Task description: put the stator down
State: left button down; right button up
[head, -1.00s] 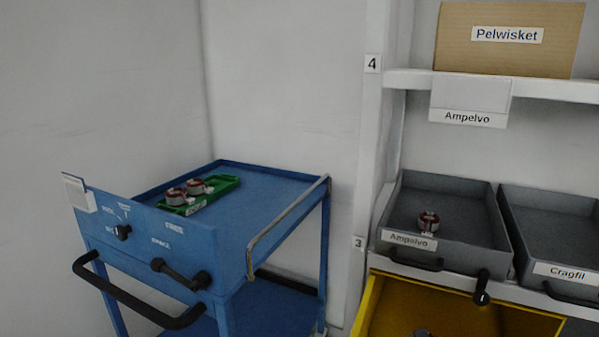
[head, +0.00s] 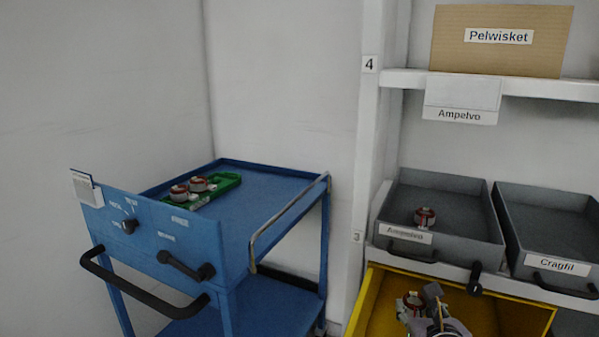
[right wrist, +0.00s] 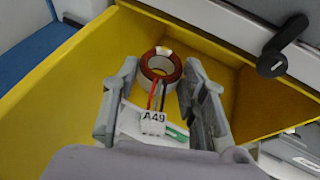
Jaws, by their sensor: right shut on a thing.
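My right gripper (head: 430,308) is over the yellow bin at the bottom of the head view. It is shut on a stator (head: 411,300), a red and white ring. In the right wrist view, the stator (right wrist: 160,66) sits between the two fingers of the gripper (right wrist: 160,80). Red and dark wires run from it to a white tag (right wrist: 153,118) reading A49. The yellow bin (right wrist: 60,90) surrounds it; I cannot tell whether the stator touches the bin floor. My left gripper is not in view.
A blue cart (head: 270,195) at left carries a green tray (head: 228,182) with two stators (head: 179,193). A grey Ampelvo bin (head: 455,238) holds another stator (head: 425,217). A grey Cragfil bin (head: 545,245) stands beside it. A black handle (right wrist: 283,48) juts out over the yellow bin's edge.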

jog(key=s+a+r+n+y, duration=0.1)
jog(key=s+a+r, duration=0.1)
jog(key=r, duration=0.5)
jog(key=shift+a+r+n+y, duration=0.35)
jog(key=shift+a+n+y, duration=0.05)
jog(key=shift+a, duration=0.3)
